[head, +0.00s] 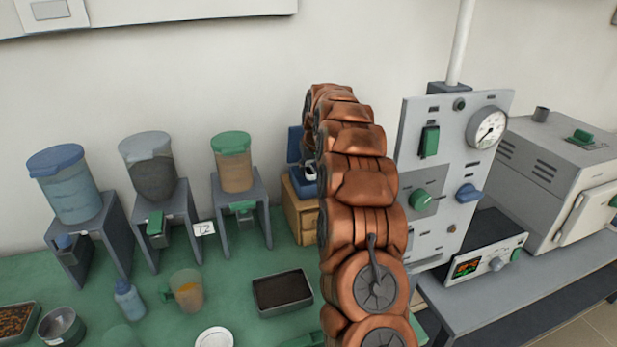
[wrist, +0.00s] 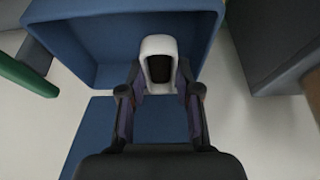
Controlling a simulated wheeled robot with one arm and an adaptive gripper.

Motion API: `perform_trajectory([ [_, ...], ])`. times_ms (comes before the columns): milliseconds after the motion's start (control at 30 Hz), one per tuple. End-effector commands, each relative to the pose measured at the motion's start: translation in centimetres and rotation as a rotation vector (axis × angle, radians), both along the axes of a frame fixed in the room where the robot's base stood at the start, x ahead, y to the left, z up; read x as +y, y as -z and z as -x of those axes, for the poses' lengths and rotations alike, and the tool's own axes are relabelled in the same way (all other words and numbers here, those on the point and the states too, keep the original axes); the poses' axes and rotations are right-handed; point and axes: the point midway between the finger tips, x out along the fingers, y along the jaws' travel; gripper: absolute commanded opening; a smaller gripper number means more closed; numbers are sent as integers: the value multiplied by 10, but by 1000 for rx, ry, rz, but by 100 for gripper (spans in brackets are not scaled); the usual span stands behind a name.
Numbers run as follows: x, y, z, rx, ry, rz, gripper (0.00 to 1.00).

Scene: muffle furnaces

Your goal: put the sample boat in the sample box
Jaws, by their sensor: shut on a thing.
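The sample boat, small and white with a dark hollow (wrist: 160,44), is between the fingertips of my gripper (wrist: 160,85) in the wrist view. My gripper is shut on it. The blue sample box (wrist: 75,50) lies around and beyond the boat, with one blue part behind it and another (wrist: 95,125) below the fingers. I cannot tell whether the boat touches the box. In the head view the blue box (head: 294,145) stands at the back by the wall, partly hidden by my arm. My gripper's fingers are mostly hidden there.
A wooden block (head: 298,218) is under the blue box. Left of it are several hoppers on grey stands (head: 243,195). A dark tray (head: 283,291) and a beaker (head: 187,291) are on the green bench top. A grey control panel (head: 440,165) stands close right of my arm.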

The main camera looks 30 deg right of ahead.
Motion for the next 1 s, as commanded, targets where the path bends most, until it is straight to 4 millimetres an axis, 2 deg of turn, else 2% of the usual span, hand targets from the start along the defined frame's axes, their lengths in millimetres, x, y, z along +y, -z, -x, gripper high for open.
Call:
perform_trajectory([
  [167,0,9,1,2,0,-1,0],
  [333,0,30,1,3,1,-1,0],
  [433,-1,36,-2,4,0,-1,0],
  [867,-1,44,-3,0,0,0,0],
  [900,-1,42,-3,0,0,0,36],
  [1000,-1,42,-3,0,0,0,43],
])
